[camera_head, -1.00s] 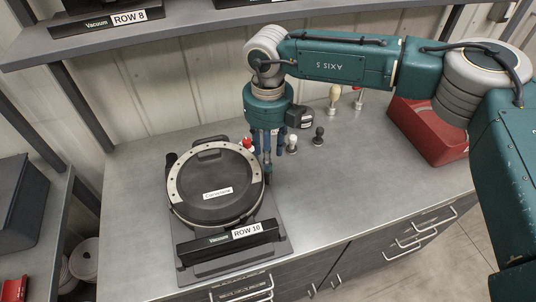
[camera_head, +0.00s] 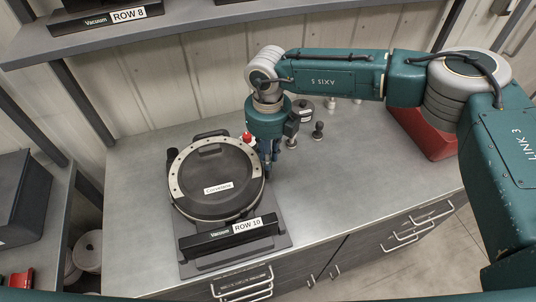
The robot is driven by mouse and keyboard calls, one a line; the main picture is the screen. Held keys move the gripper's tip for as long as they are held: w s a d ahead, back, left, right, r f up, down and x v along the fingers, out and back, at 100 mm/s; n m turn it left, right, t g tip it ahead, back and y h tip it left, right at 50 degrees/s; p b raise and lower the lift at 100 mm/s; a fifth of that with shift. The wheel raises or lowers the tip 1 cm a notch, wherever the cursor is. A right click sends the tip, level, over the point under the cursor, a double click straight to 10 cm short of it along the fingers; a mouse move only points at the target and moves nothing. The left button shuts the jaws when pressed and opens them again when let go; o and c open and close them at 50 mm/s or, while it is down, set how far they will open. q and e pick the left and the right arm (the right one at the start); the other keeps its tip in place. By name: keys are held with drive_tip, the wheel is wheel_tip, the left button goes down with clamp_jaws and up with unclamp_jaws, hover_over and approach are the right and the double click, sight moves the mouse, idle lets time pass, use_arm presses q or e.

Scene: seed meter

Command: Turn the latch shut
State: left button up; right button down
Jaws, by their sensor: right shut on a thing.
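The seed meter (camera_head: 212,185) is a round black unit with a pale ring and a "Corvomere" style label, sitting on a dark base plate (camera_head: 284,241) on the bench. My right gripper (camera_head: 268,172) points down at the meter's right rim. Its fingers are shut on the latch there, which the fingers mostly hide, so I cannot read the latch's angle. A red knob (camera_head: 247,137) shows at the meter's back right, just left of the gripper. My left gripper is not in view.
The front bar carries a "Vacuum ROW 10" label (camera_head: 233,228). A red bin (camera_head: 425,132) stands at the right. The bench (camera_head: 350,190) is clear right of the meter.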

drive_tip(key=shift+b, duration=0.35)
drive_tip(key=n+b, duration=0.9)
drive_tip(key=b, duration=0.3)
drive_tip(key=shift+f, duration=0.2)
drive_tip(key=n+b, duration=0.3)
drive_tip(key=n, duration=0.1)
drive_tip(key=shift+a+r, duration=0.1)
use_arm(q)
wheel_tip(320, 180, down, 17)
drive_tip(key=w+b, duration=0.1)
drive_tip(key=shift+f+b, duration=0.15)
drive_tip(key=shift+b, duration=0.2)
use_arm(e)
drive_tip(key=shift+r+n, duration=0.15)
drive_tip(key=shift+n, duration=2.35)
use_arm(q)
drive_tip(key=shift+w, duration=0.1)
use_arm(e)
drive_tip(key=c, duration=1.6)
unclamp_jaws()
drive_tip(key=shift+s, duration=0.1)
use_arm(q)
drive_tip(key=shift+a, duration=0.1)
use_arm(e)
drive_tip(key=shift+r, duration=0.1)
